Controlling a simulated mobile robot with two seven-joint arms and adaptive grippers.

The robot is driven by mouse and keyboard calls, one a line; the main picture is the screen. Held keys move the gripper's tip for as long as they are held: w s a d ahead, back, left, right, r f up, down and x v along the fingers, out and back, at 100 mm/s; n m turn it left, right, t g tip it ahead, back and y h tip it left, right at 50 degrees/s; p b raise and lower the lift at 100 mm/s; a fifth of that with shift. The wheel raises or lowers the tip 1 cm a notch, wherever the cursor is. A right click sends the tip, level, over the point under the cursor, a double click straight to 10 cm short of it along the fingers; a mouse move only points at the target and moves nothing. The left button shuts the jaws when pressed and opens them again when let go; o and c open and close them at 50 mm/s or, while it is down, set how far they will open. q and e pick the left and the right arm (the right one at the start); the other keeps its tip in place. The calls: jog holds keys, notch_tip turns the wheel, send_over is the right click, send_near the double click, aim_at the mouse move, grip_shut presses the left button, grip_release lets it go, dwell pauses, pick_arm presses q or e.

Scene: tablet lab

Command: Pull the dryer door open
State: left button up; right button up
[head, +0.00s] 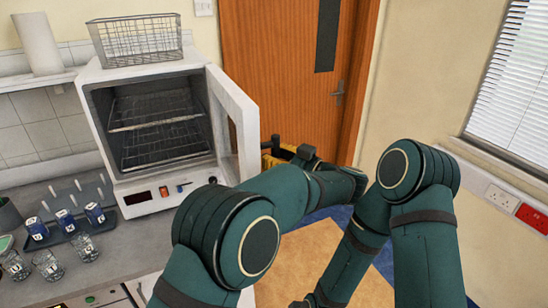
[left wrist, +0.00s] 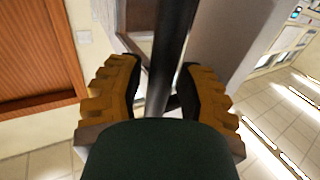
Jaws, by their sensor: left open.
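The dryer (head: 97,105) is a white box on the bench at the left of the head view, with wire shelves inside. Its door (head: 243,112) stands wide open, swung out to the right. My left gripper (head: 272,150) is at the outer side of the door, partly hidden behind it and my arm. In the left wrist view, its yellow fingers (left wrist: 158,90) are open, one on each side of a dark bar (left wrist: 174,45) that looks like the door handle. Gaps show between the bar and the fingers.
A wire basket (head: 140,40) sits on top of the dryer. A rack with blue-labelled vials (head: 68,222) and glass beakers (head: 48,266) stand on the bench in front, at left. A wooden room door (head: 275,65) is behind. Floor is open to the right of the bench.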

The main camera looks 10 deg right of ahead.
aim_at(275, 137)
pick_arm(q)
jog(key=shift+o, duration=0.5)
jog(key=shift+s, duration=0.2)
jog(key=shift+w, duration=0.1)
jog(key=shift+w, duration=0.1)
jog(key=shift+r, duration=0.2)
notch_tip(275, 137, up, 9)
jog(key=shift+a+r, duration=0.1)
jog(key=shift+r, duration=0.25)
